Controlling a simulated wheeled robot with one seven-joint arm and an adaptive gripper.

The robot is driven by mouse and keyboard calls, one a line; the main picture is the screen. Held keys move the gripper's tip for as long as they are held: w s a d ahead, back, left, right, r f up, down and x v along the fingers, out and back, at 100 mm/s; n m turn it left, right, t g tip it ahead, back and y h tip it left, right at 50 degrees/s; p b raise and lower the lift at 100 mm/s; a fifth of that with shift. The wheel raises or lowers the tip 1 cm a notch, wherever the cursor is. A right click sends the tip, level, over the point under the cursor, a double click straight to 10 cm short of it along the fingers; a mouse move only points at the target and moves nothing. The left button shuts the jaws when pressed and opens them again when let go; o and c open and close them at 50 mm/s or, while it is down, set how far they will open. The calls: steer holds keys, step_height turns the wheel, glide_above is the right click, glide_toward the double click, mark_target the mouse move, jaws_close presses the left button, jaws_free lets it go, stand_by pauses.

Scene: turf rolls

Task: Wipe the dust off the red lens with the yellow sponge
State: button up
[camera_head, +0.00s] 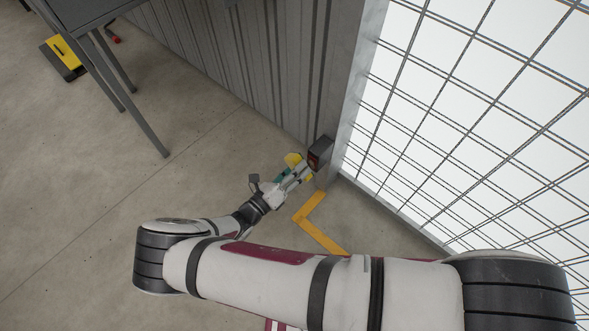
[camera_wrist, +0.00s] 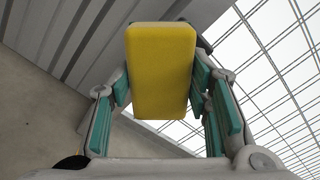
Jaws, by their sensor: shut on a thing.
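My gripper (camera_head: 288,178) is shut on the yellow sponge (camera_wrist: 160,68), which sits between the teal finger pads in the wrist view. The sponge also shows in the head view (camera_head: 292,159), at the fingers. A small dark box with a dull reddish face (camera_head: 314,158), which seems to bear the red lens, is fixed near the corner post just beyond the fingertips. I cannot tell whether the sponge touches it. Dust on the lens is too small to make out. In the wrist view the sponge hides most of what lies ahead.
A corrugated grey wall (camera_head: 215,45) meets a wire-mesh panel (camera_head: 450,110) at a post. A yellow angle marking (camera_head: 318,229) lies on the floor below. A grey table (camera_head: 90,12) stands at upper left, with a yellow-and-black object (camera_head: 63,58) beyond. The left floor is clear.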

mark_target(317, 166)
steer(key=shift+x, duration=1)
stand_by(0.3)
steer(key=shift+s+d+p, duration=0.85)
steer(key=shift+s+d, duration=0.45)
steer(key=shift+d, duration=0.3)
steer(key=shift+w, duration=0.1)
steer(key=shift+w+a+b, duration=0.95)
steer(key=shift+a+b, duration=0.05)
steer(key=shift+b, duration=0.1)
steer(key=shift+w+a+b, duration=0.35)
steer(key=shift+w+a, duration=0.05)
steer(key=shift+w, duration=0.05)
steer(key=shift+c, duration=0.3)
steer(key=shift+r, duration=0.1)
steer(key=shift+c, duration=0.6)
